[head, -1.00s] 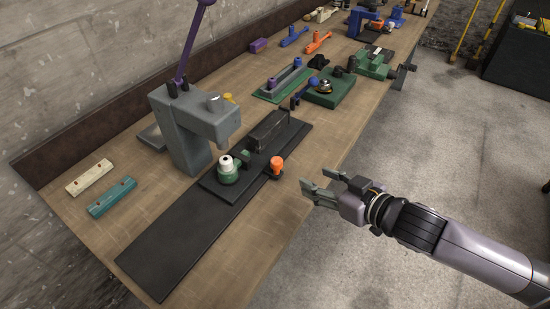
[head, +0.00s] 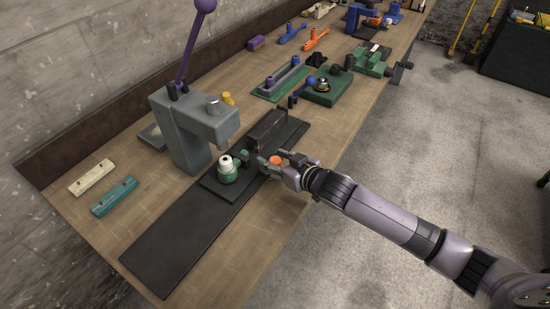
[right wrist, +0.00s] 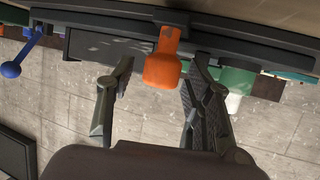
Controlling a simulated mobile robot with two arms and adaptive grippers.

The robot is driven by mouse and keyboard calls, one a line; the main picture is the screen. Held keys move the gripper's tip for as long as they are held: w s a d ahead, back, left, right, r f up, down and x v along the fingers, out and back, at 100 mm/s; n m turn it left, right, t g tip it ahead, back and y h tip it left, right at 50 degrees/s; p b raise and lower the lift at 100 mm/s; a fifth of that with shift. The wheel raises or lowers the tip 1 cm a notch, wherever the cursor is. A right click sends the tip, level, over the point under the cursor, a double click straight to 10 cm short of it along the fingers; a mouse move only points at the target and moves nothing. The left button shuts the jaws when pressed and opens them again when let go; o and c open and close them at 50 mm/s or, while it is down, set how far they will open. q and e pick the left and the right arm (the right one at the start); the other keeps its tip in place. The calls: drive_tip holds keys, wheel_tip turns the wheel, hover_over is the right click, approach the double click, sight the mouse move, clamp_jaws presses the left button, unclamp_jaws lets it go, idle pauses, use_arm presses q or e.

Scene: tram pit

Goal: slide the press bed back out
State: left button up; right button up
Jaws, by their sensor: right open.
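The grey arbor press (head: 190,125) with its purple lever stands on the bench. In front of it the black press bed (head: 222,190) lies on a long black base plate (head: 165,255). A green fixture with a white top (head: 228,170) and a dark block (head: 267,128) sit on the bed. The bed's orange knob (head: 276,160) is at its front edge. My right gripper (head: 277,165) is open around the knob. In the right wrist view the orange knob (right wrist: 163,65) stands between the spread fingers, apart from both. My left gripper is not in view.
A cream bar (head: 92,178) and a teal bar (head: 114,197) lie left of the press. Green fixtures (head: 328,90), a green vise (head: 375,62) and small handles stand farther along the bench. The concrete floor is clear at right.

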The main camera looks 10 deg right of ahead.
drive_tip(key=shift+c, duration=0.2)
clamp_jaws()
idle(0.6)
